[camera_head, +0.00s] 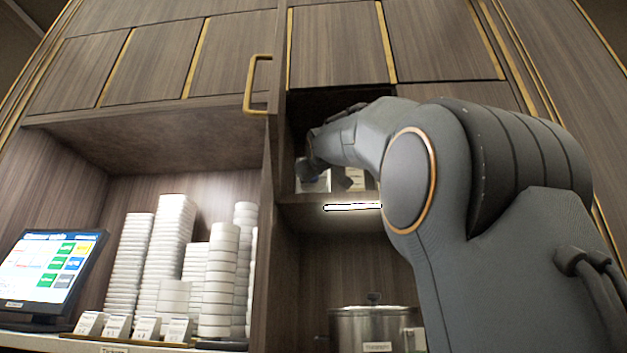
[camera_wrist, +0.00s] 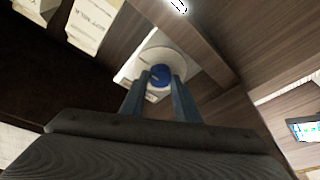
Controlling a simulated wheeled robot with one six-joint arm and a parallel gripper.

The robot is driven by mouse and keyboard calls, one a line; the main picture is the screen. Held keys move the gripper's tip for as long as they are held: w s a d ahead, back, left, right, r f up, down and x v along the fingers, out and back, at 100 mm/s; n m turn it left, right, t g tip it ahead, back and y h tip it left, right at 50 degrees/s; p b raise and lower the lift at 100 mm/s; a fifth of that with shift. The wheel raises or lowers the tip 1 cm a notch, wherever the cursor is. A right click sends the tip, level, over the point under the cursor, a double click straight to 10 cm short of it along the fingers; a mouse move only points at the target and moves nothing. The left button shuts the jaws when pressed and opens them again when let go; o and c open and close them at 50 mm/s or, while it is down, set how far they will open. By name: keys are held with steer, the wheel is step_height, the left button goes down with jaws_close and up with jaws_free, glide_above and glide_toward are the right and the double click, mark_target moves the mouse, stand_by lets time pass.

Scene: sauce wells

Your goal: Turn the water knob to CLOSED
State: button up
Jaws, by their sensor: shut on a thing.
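The water knob (camera_wrist: 160,73) is blue and sits in front of a round white disc (camera_wrist: 170,58) in the wrist view. My gripper (camera_wrist: 161,82) has its two fingers on either side of the knob, shut on it. In the head view my arm reaches into a dark cabinet niche (camera_head: 338,106), and its end hides the knob. A pale plate (camera_head: 315,184) shows below the arm's end there. The knob's pointer and the CLOSED mark cannot be read.
A shelf edge with a bright light strip (camera_head: 352,207) lies under the niche. A steel pot (camera_head: 345,330) stands below. Stacks of white bowls (camera_head: 165,250) and a screen (camera_head: 48,275) stand at left. Pale labelled boxes (camera_wrist: 92,22) are beside the knob in the wrist view.

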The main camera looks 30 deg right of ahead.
stand_by(0.4)
steer(key=o, duration=1)
steer(key=shift+o, duration=0.2)
steer(key=shift+s, duration=0.1)
steer(key=b+v, duration=0.2)
steer(key=v, duration=0.5)
steer(key=shift+s, duration=0.35)
steer(key=shift+f, duration=0.15)
